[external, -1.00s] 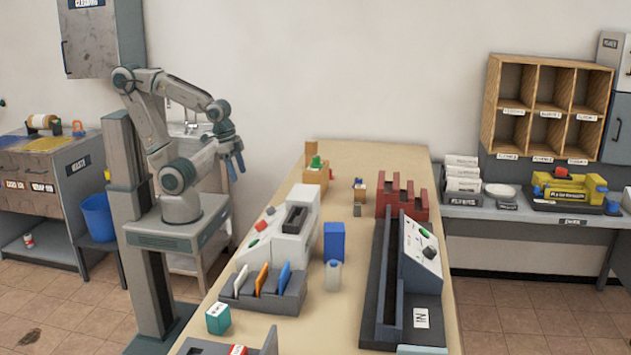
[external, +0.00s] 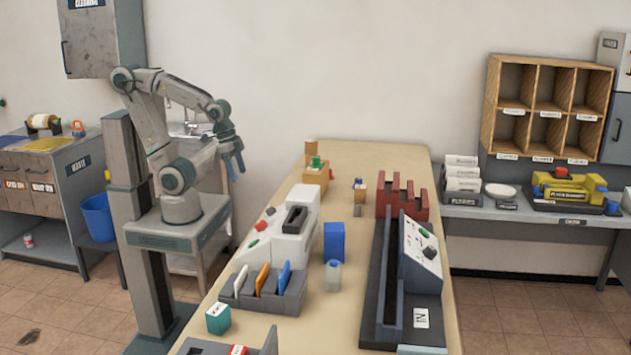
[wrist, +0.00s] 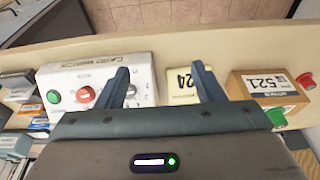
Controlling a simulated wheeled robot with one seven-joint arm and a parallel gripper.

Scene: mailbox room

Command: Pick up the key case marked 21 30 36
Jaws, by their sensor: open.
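I cannot read the mark 21 30 36 on anything, so I cannot tell which object is the key case. A small teal box with a white top (external: 218,318) stands at the near left of the long table; its print is too small to read. My gripper (external: 236,166) is open and empty, raised beside the table's left edge. In the wrist view its two blue fingers (wrist: 164,85) stand apart with nothing between them. A cream block with partly hidden digits (wrist: 183,74) shows behind the right finger.
The long table (external: 345,160) holds a white machine with buttons (external: 290,235), a rack of coloured cards (external: 262,292), a blue box (external: 334,241), a red slotted holder (external: 402,196) and a dark tray (external: 375,300). A brown box marked 521 (wrist: 262,84) shows in the wrist view.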

